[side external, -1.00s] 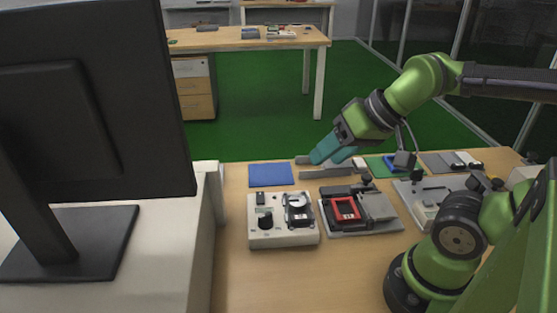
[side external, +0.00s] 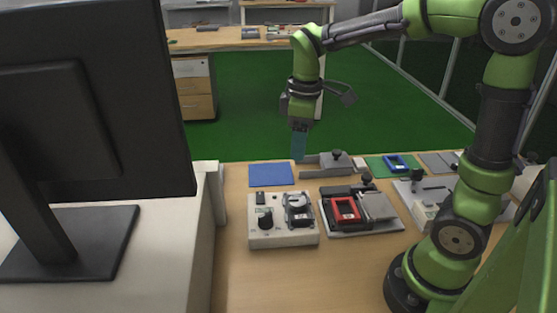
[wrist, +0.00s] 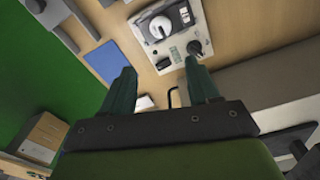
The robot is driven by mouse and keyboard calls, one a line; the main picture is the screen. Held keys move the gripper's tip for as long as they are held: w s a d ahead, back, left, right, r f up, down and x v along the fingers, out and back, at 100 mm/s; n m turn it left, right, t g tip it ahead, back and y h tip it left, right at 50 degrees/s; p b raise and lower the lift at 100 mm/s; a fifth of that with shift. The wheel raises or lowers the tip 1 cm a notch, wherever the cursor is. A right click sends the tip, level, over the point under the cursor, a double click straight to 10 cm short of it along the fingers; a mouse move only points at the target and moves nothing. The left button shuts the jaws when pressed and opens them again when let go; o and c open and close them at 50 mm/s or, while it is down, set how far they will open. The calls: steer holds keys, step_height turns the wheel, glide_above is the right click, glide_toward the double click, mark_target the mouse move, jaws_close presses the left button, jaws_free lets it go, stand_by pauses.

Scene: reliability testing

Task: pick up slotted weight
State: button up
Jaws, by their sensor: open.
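A round pale disc (side external: 297,201) sits on a dark seat on the right part of a white instrument box (side external: 257,240). It looks like the slotted weight, but its slot is too small to tell for sure. In the wrist view the disc (wrist: 160,27) shows near the top, beyond my fingertips, on the white box (wrist: 177,67). My gripper (side external: 299,158) points down with teal fingers, above the back edge of the table and behind the box. In the wrist view my gripper (wrist: 159,69) has its two fingers spread with nothing held between them.
A black knob (side external: 266,222) stands on the box left of the disc. A blue mat (side external: 271,175) lies behind it. A fixture with a red frame (side external: 346,210) is to the right. A grey metal piece (side external: 328,165) lies near my fingers. A large monitor (side external: 90,90) stands at left.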

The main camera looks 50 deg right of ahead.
steer(key=n, duration=0.3)
glide_toward(298, 196)
steer(key=shift+g, duration=0.3)
steer(key=f, duration=0.2)
steer(key=a+f, duration=0.1)
steer(key=f, duration=0.5)
steer(key=shift+s+a+f, duration=0.2)
steer(key=shift+f, duration=0.05)
steer(key=c, duration=0.9)
